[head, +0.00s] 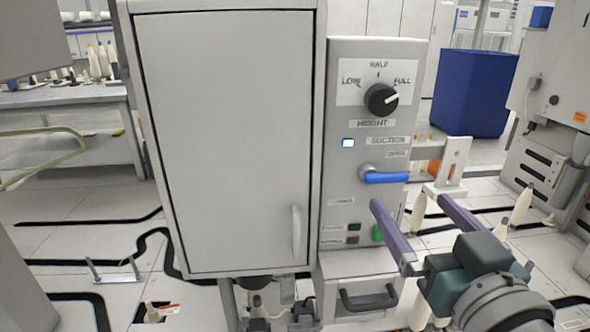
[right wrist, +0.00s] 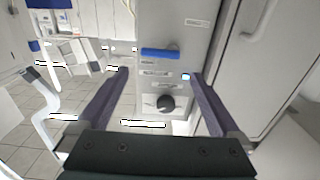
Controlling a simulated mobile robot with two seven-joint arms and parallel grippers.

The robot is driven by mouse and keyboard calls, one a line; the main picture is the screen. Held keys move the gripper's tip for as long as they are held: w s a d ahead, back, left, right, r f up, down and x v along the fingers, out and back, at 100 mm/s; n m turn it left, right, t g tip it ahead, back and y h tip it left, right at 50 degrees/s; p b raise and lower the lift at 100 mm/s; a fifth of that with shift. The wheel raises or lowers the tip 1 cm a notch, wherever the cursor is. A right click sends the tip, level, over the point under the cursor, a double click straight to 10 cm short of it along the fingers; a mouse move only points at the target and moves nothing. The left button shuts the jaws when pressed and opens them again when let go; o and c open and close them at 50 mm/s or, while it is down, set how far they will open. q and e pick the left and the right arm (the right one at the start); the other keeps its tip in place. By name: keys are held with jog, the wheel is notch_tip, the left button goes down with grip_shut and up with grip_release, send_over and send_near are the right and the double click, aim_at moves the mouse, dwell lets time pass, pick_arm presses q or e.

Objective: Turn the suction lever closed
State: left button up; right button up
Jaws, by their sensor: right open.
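The blue suction lever (head: 385,178) sits on the grey control panel, under the labels SUCTION and OPEN. It lies about level, its handle pointing right from a metal pivot. A small label lower left of it is too small to read surely. My right gripper (head: 410,203) is open and empty, its two purple fingers spread, just below and right of the lever in the head view. In the right wrist view the lever (right wrist: 160,53) shows beyond and between the open fingers (right wrist: 160,75), seemingly untouched. My left gripper is not in view.
A black height knob (head: 381,100) is above the lever, beside a small lit indicator (head: 348,143). A green button (head: 377,233) is below. A grey cabinet door (head: 225,150) stands left of the panel. White bobbins (head: 521,206) and a metal bracket (head: 455,160) are at right.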

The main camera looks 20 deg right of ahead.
aim_at(390, 176)
jog(key=b+x, duration=0.1)
jog(key=x, duration=0.7)
jog(key=c, duration=1.1)
